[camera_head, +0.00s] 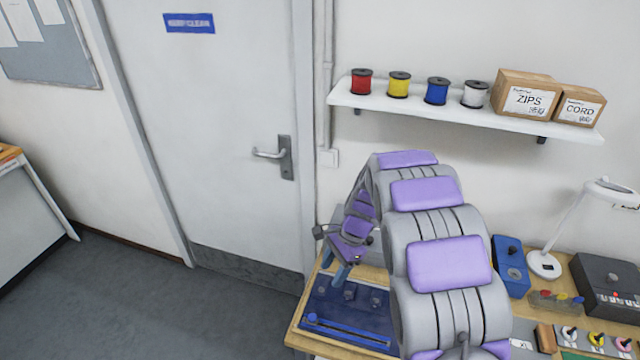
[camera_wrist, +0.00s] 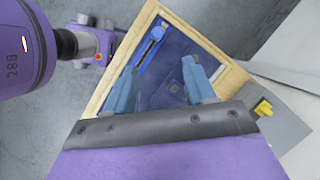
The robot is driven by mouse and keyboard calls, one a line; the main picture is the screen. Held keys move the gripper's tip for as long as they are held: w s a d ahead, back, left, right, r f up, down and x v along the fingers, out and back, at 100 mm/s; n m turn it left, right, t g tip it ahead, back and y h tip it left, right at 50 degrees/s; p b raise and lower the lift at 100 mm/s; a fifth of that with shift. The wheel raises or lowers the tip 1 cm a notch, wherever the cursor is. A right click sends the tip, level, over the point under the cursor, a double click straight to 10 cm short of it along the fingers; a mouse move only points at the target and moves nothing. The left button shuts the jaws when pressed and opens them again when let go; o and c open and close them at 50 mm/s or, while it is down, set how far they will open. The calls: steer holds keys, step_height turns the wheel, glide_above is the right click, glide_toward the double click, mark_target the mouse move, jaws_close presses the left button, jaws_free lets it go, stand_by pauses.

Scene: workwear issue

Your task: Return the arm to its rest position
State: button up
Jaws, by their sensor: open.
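My arm, grey with purple pads, reaches over the wooden workbench (camera_head: 300,335) in the head view. My gripper (camera_head: 336,267) points down above the far left part of the bench, over a dark blue tray or mat (camera_head: 330,335). In the wrist view my gripper (camera_wrist: 160,85) shows two blue fingers spread apart. Nothing is between them, and the dark blue surface (camera_wrist: 178,72) lies below. A bright blue strip-like item (camera_wrist: 152,48) lies along one edge of it. My arm hides part of the bench.
Right of my arm stand a blue box (camera_head: 510,268), a white lamp (camera_head: 545,262) and a dark case (camera_head: 605,285). A wall shelf (camera_head: 430,108) with spools and boxes is above. A closed door (camera_head: 220,130) and open floor (camera_head: 130,300) are left.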

steer(key=s+d+r+n+h+b, duration=0.1)
steer(key=s+d+r+n, duration=0.1)
steer(key=s, duration=1)
steer(key=s+d+r+n+h+b, duration=0.1)
steer(key=s+d+r+n+b, duration=0.1)
steer(key=s+r+n, duration=0.2)
steer(key=s+d+r+n+h+b, duration=0.2)
steer(key=s+r+n, duration=0.2)
steer(key=s, duration=1.6)
steer(key=n, duration=0.3)
steer(key=shift+d, duration=0.25)
steer(key=shift+w, duration=0.1)
stand_by(0.6)
